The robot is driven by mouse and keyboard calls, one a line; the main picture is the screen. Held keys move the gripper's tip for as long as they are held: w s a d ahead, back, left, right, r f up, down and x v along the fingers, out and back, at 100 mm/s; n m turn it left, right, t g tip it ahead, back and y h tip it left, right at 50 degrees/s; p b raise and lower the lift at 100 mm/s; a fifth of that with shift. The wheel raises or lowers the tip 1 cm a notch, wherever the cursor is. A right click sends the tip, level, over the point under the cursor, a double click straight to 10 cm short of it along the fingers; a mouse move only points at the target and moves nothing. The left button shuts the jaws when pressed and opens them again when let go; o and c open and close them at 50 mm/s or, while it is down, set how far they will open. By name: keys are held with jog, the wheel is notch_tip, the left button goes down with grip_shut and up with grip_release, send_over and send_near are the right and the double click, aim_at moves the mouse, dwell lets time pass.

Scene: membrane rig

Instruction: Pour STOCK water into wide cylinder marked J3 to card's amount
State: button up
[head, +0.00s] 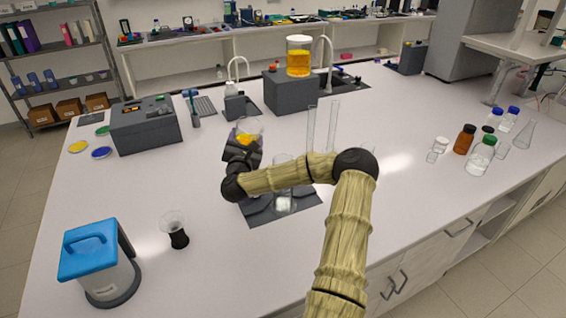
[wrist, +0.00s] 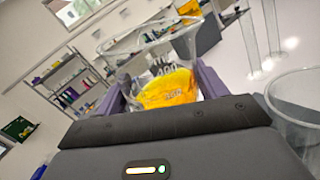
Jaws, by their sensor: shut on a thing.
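My gripper (head: 246,152) is shut on a clear glass beaker (wrist: 150,50) of yellow-orange liquid (wrist: 168,90), which also shows in the head view (head: 249,128). The beaker looks tilted and has printed marks. A wide clear cylinder (head: 284,198) stands on a dark mat (head: 300,211), partly hidden by my arm. A wide clear rim (wrist: 296,92) at the right of the wrist view is close beside the beaker, apart from it. No J3 mark, STOCK label or card can be read. I see no stream of liquid.
Two slim tall cylinders (head: 310,128) (head: 333,128) stand behind my arm. A jar of amber liquid (head: 299,62) stands on a grey box (head: 290,95). A small flared glass on a black base (head: 177,236) and a blue-lidded bin (head: 100,262) are front left. Several bottles (head: 482,154) stand right.

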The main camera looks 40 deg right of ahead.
jog(key=shift+s+d+f+m+b, duration=0.1)
jog(key=shift+s+f+m+b, duration=0.15)
jog(key=shift+m+b, duration=0.15)
jog(key=shift+s+d+f+m+h+b, duration=0.1)
jog(key=shift+s+d+m+h+b, duration=0.25)
jog(key=shift+m, duration=0.35)
jog(key=shift+s+d+r+m, duration=0.1)
jog(key=shift+s+r+m, duration=0.15)
jog(key=shift+r+m, duration=0.4)
jog(key=shift+s+f+m+h, duration=0.15)
jog(key=shift+m+h, duration=0.1)
jog(key=shift+m, duration=0.2)
jog(key=shift+f+m+h, duration=0.2)
jog(key=shift+m+h, duration=0.2)
jog(key=shift+m, duration=0.5)
jog(key=shift+s+d+m+b, duration=0.25)
jog(key=shift+m+b, duration=0.15)
jog(key=shift+m, duration=0.2)
jog(key=shift+w+a+f, duration=0.15)
jog(key=shift+w+a, duration=0.1)
jog(key=shift+s+d+m+h, duration=0.1)
jog(key=shift+s+m+h, duration=0.1)
jog(key=shift+m+h, duration=0.2)
jog(key=shift+d+f+b, duration=0.1)
jog(key=shift+f+b, duration=0.1)
jog(key=shift+b, duration=0.4)
jog(key=shift+r+m, duration=0.2)
jog(key=shift+m, duration=0.1)
jog(key=shift+f, duration=0.1)
jog(key=shift+b, duration=0.3)
